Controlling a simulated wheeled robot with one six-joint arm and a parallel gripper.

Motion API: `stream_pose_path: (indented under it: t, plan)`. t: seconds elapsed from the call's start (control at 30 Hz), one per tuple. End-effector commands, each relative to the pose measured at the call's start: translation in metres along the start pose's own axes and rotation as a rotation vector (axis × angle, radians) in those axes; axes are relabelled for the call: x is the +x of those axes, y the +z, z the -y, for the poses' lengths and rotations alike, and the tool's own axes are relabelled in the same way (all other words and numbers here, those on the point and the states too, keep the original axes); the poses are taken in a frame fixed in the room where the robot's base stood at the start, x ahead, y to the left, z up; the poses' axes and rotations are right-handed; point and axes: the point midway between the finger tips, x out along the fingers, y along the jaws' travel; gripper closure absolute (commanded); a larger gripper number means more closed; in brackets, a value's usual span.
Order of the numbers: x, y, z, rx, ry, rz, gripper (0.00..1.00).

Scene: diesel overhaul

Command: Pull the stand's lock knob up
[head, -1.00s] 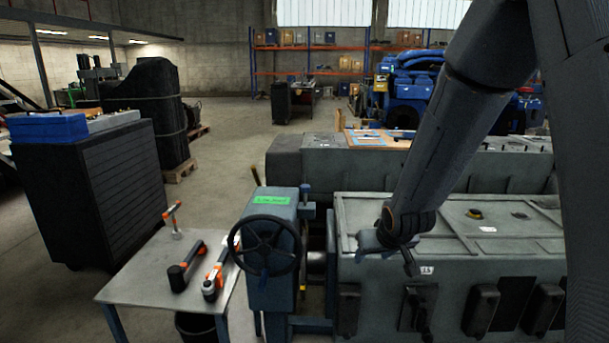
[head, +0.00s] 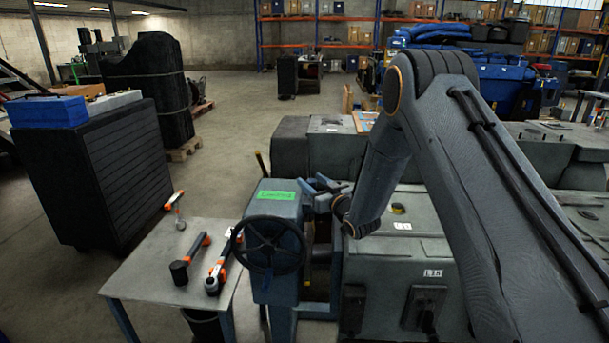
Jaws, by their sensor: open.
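The blue-grey stand (head: 275,208) is left of the engine block. It has a green label (head: 278,195) on top and a black handwheel (head: 271,245) on its front. My gripper (head: 320,187) is open, with its fingers pointing left, just right of the stand's top. The lock knob cannot be made out clearly now, as my gripper covers the place where a small blue knob stood earlier. I cannot tell whether the fingers are around the knob or touching it.
A grey table (head: 155,285) at the left of the stand bears a hammer (head: 190,258), a torque wrench (head: 222,262) and another orange-handled tool (head: 178,208). The grey engine block (head: 400,255) is close below my arm on the right.

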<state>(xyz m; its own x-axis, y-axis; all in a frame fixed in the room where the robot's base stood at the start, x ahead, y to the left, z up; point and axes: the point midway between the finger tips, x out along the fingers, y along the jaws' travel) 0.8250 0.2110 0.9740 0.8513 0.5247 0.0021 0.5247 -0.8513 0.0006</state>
Motion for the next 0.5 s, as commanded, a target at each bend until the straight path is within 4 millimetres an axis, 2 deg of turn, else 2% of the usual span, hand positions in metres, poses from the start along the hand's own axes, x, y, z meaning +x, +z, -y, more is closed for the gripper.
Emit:
stream_pose_path:
  t: [0.2, 0.5]
  plan:
    - [0.032, -0.001, 0.001, 0.000, -0.001, 0.000, 0.52]
    - [0.050, 0.001, 0.004, 0.001, -0.003, 0.002, 0.52]
